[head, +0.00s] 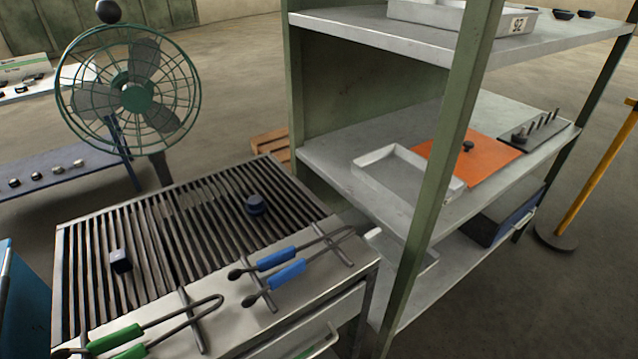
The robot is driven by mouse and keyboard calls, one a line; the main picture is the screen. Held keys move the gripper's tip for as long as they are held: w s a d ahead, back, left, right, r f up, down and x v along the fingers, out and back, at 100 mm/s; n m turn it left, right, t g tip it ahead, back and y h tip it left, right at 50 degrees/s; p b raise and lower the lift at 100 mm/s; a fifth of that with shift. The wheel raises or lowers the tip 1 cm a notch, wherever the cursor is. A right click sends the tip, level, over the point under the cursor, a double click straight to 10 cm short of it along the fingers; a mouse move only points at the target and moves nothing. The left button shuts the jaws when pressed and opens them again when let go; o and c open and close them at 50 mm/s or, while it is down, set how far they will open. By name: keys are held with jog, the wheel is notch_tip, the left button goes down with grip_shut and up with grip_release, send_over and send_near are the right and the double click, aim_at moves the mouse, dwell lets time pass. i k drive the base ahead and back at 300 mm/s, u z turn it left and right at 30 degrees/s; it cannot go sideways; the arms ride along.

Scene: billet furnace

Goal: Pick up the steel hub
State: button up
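A dark, round, stepped piece with a hub-like shape (256,204) sits on the slatted grate (185,235), right of its middle. I cannot tell for sure which of these is the steel hub. A dark square block (120,261) sits at the left of the grate. My gripper is not in view.
Blue-handled tongs (278,260) and green-handled tongs (115,339) lie along the grate's front ledge. A green shelf post (455,150) stands before the shelves. An empty grey tray (405,178) lies beside the mat. A caged fan (137,97) stands behind the grate.

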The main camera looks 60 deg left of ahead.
aim_at(257, 206)
jog(key=i, duration=1.4)
jog(key=u, duration=3.55)
jog(key=i, duration=0.5)
